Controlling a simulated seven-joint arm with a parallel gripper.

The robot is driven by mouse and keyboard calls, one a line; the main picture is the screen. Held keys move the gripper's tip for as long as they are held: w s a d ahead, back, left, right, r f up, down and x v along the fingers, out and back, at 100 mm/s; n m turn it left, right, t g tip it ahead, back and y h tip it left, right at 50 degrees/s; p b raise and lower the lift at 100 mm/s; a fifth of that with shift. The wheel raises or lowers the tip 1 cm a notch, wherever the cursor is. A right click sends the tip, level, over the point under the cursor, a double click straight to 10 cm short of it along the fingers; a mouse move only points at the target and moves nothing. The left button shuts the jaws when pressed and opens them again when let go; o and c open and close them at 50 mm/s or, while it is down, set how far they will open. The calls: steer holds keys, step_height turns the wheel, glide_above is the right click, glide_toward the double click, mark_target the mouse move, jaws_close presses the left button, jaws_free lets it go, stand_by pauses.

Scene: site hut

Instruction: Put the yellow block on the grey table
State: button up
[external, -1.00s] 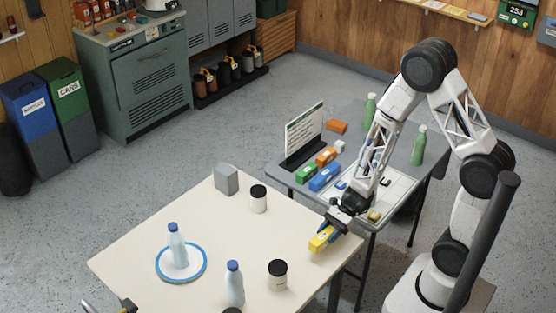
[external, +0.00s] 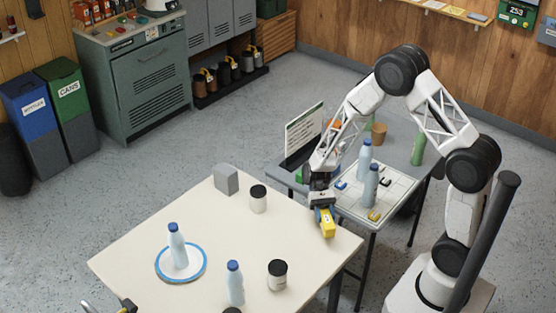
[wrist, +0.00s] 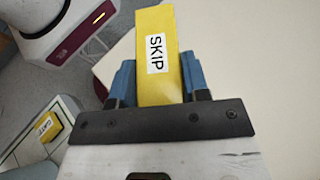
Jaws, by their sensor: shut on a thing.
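The yellow block (external: 327,226) is held in my gripper (external: 322,208). In the external view it appears over the back right edge of the cream table (external: 215,225); its height above that table is hard to tell. In the wrist view the yellow block (wrist: 157,60) sits between the blue fingers of my gripper (wrist: 157,82), with a white SKIP label facing the camera. The grey table (external: 400,152) stands behind and right of the cream table. My arm hides part of its left side.
The grey table bears a white gridded board (external: 390,188) with small pieces, two blue-grey bottles (external: 370,185), a green bottle (external: 418,148), a brown cup (external: 379,133) and a sign (external: 304,133). The cream table has a grey block (external: 226,180), jars, bottles and a blue-rimmed plate (external: 161,272).

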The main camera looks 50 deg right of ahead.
steer(key=w+d+r+n+g+h, duration=0.1)
steer(key=w+d+r+n+h, duration=0.3)
steer(key=w+d+n+h, duration=0.4)
steer(key=w+d+r+n+h, duration=0.5)
steer(key=w+d+n+h, duration=0.15)
steer(key=w, duration=0.35)
steer(key=w+d+r+n+t+h, duration=0.35)
steer(key=w+r+n+t, duration=0.35)
steer(key=w+r, duration=0.25)
steer(key=w+d+r+n+t+h, duration=0.35)
steer(key=w+r+n+t, duration=0.25)
steer(key=w+r, duration=0.35)
steer(key=w+a+f+n+t+y, duration=0.1)
steer(key=a+f+n+t+y, duration=0.1)
steer(key=f, duration=0.6)
steer(key=a+f+n+t+y, duration=0.2)
steer(key=f+n+t, duration=0.3)
steer(key=f, duration=0.4)
steer(key=w+a+f+n+t+y, duration=0.1)
steer(key=a+f+n+t+y, duration=0.2)
steer(key=f+n, duration=0.3)
steer(key=shift+w+f+t+y, duration=0.45)
steer(key=shift+f+y, duration=0.4)
steer(key=shift+f, duration=0.85)
steer(key=shift+s, duration=0.1)
